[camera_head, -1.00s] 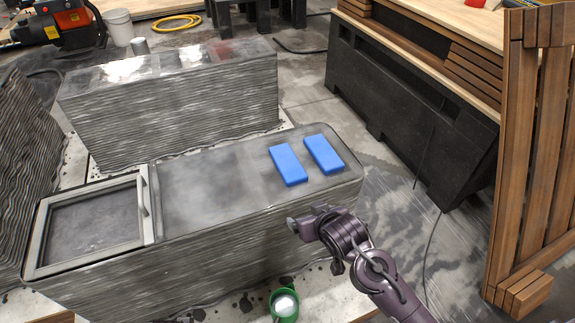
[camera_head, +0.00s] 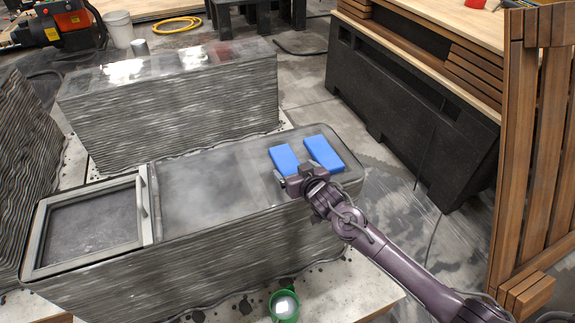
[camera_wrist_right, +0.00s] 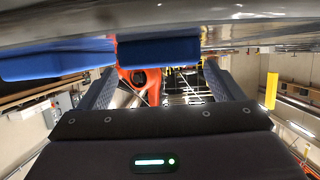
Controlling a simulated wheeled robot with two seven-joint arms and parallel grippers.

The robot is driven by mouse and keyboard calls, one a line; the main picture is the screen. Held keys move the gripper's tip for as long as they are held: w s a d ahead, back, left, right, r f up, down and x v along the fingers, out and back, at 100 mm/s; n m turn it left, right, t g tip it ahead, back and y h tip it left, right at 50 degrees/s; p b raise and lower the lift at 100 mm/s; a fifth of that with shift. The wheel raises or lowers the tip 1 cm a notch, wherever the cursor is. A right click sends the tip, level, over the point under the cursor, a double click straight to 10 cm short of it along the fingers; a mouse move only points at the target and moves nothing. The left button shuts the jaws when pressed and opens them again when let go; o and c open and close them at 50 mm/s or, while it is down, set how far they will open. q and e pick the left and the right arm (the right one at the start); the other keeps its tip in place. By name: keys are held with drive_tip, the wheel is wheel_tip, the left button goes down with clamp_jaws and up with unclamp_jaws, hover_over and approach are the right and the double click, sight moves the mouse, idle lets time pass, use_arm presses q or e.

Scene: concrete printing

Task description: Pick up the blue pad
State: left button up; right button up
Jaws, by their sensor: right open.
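Two blue pads lie side by side on the right end of the near concrete block's top (camera_head: 205,190): a left blue pad (camera_head: 284,158) and a right blue pad (camera_head: 324,153). My right gripper (camera_head: 294,177) is open at the near end of the left pad and hides that end. In the right wrist view, one blue pad (camera_wrist_right: 158,50) shows between the two open fingers (camera_wrist_right: 160,78), and the other pad (camera_wrist_right: 55,60) is outside them to the left. I cannot tell if the fingers touch the pad. My left gripper is not in view.
A framed panel with a handle (camera_head: 92,223) lies on the block's left end. A green cup (camera_head: 285,305) stands on the floor slab in front. A second layered block (camera_head: 170,110) stands behind. A black bench (camera_head: 405,115) and wooden slats (camera_head: 535,150) are at right.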

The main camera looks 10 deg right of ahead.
sight(290, 166)
drive_tip(key=shift+x, duration=1.6)
drive_tip(key=shift+s, duration=0.1)
drive_tip(key=c, duration=1)
drive_tip(key=shift+c, duration=0.5)
drive_tip(key=shift+r, duration=0.1)
